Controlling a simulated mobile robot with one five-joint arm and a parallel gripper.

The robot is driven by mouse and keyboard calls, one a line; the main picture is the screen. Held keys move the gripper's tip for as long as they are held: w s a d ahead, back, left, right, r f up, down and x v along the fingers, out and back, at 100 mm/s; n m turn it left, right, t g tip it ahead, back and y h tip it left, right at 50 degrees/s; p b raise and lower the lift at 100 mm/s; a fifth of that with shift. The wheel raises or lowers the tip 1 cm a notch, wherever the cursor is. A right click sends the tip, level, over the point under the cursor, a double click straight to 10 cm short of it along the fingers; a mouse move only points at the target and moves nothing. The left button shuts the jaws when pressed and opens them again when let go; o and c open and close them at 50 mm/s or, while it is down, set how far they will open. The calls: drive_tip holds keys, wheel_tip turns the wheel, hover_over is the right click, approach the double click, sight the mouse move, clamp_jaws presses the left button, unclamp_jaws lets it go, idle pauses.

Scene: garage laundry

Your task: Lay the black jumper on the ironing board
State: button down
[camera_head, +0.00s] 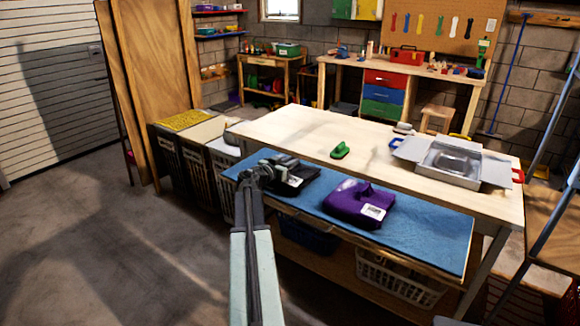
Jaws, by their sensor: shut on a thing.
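The ironing board (425,232) has a blue cover and runs along the front of a wooden table. The black jumper (297,178), folded with a pale label, is at the board's left part. My gripper (272,170) is shut on the jumper's near left side and hides some of it. I cannot tell whether the jumper rests on the cover or hangs just above it. A folded purple garment (357,204) with a white label lies on the board to the right of the jumper.
Dark hampers (195,160) stand at the left. A white basket (395,278) is below the board. The board's right end is bare, and the floor at left is clear.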

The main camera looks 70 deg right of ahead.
drive_tip(key=shift+f, duration=0.15)
drive_tip(key=c, duration=1.3)
unclamp_jaws()
drive_tip(key=shift+a+r, duration=0.25)
drive_tip(key=shift+r, duration=0.05)
drive_tip(key=p+v, duration=0.2)
drive_tip(key=v, duration=0.9)
drive_tip(key=shift+a+f, duration=0.1)
drive_tip(key=shift+a, duration=0.2)
drive_tip(key=shift+w, duration=0.1)
